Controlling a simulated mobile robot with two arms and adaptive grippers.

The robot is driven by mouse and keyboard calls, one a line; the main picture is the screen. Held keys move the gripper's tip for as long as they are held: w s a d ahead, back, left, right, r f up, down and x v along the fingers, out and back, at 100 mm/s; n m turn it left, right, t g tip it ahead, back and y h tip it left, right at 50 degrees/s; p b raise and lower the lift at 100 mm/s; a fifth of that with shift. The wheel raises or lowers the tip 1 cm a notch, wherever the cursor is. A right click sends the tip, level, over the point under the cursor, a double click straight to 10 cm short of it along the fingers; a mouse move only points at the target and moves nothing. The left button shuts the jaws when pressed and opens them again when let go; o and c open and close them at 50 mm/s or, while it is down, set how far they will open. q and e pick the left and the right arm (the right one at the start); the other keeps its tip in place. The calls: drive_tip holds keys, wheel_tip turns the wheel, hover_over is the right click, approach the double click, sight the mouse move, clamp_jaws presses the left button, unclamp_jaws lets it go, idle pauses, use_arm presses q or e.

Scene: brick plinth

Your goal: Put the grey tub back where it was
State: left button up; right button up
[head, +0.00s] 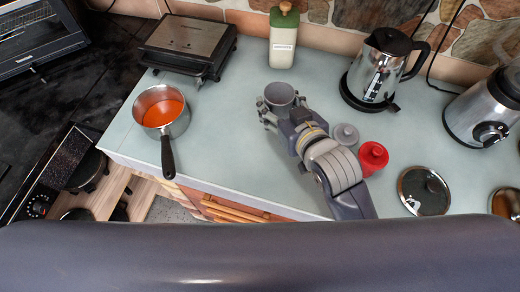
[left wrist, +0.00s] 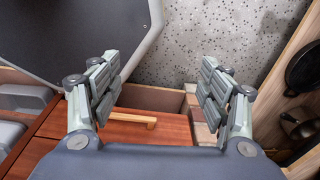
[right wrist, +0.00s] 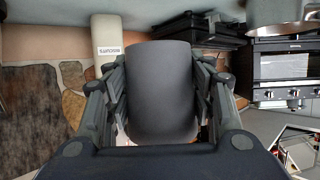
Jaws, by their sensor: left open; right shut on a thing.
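The grey tub (head: 279,94) is a small round dark-grey cup, over the pale blue counter in the head view. My right gripper (head: 284,113) is shut on the tub, reaching it from the front. In the right wrist view the tub (right wrist: 162,92) fills the space between the fingers (right wrist: 162,100). I cannot tell whether its base touches the counter. My left gripper (left wrist: 160,85) is open and empty in the left wrist view, above the floor and near a wooden drawer (left wrist: 115,135). It is not seen in the head view.
A saucepan of orange liquid (head: 160,110) and a contact grill (head: 188,45) stand to the left. A green-topped bottle (head: 284,38) stands behind the tub. A grey lidded thing (head: 345,134), red pot (head: 373,157), kettle (head: 375,68) and glass lid (head: 424,190) are to the right. Counter left of the tub is clear.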

drive_tip(key=s+a+f+n+y, duration=0.1)
drive_tip(key=s+a+f, duration=0.1)
drive_tip(key=s+a, duration=0.3)
drive_tip(key=p, duration=0.1)
hover_over(257, 157)
wheel_tip(257, 157, down, 6)
drive_tip(key=shift+r, duration=0.15)
drive_tip(key=shift+f, duration=0.3)
wheel_tip(257, 157, down, 4)
drive_tip(key=shift+p, duration=0.4)
use_arm(q)
drive_tip(key=shift+s+a+r, duration=0.1)
drive_tip(key=shift+a+r, duration=0.05)
drive_tip(key=shift+r, duration=0.45)
drive_tip(key=shift+a+r, duration=0.15)
drive_tip(key=shift+r, duration=0.4)
use_arm(e)
drive_tip(key=shift+f, duration=0.15)
drive_tip(key=shift+f, duration=0.15)
drive_tip(key=o, duration=1.2)
